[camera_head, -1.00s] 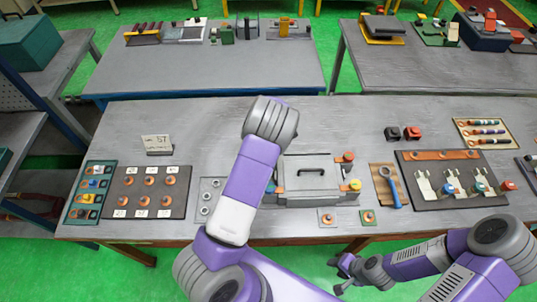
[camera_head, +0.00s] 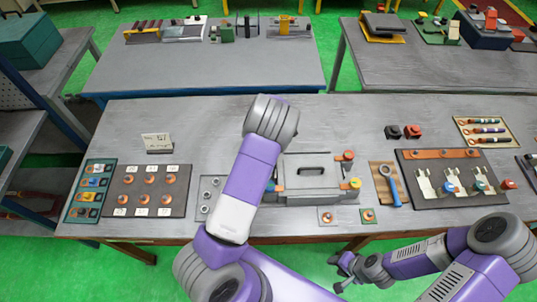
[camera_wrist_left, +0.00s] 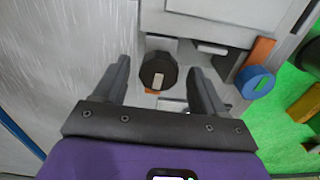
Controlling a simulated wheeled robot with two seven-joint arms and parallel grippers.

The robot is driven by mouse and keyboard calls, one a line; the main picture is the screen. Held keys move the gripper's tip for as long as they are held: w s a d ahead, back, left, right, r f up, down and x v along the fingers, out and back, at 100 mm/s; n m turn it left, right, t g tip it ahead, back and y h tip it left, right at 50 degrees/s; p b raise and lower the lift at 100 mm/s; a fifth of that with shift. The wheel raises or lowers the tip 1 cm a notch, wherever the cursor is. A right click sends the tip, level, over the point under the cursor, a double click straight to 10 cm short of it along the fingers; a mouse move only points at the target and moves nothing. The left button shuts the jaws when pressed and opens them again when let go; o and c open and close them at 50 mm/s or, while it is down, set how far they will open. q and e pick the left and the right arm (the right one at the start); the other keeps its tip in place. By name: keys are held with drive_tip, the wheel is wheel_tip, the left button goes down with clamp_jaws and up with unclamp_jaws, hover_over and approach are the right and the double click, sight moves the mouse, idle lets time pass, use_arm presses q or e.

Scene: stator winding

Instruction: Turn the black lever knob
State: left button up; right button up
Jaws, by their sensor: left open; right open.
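The black knob (camera_wrist_left: 159,70) shows in the left wrist view as a dark, faceted round cap with a pale mark. My left gripper (camera_wrist_left: 160,75) is open, with one finger on each side of the knob and a visible gap on both sides. In the head view my own left arm covers the left gripper and the knob. The grey box (camera_head: 315,160) with a dark handle on its lid stands just right of that arm. My right gripper (camera_head: 337,272) is open and empty, low in front of the bench edge.
A blue knob (camera_wrist_left: 254,82) and an orange block (camera_wrist_left: 255,56) sit close to the right finger in the left wrist view. A blue-handled tool (camera_head: 389,184) and a dark board of clamps (camera_head: 452,178) lie right of the box.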

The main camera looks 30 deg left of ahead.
use_arm(q)
wheel_tip(320, 180, up, 7)
drive_tip(key=shift+r, duration=0.15)
drive_tip(key=shift+s, duration=0.1)
idle(0.6)
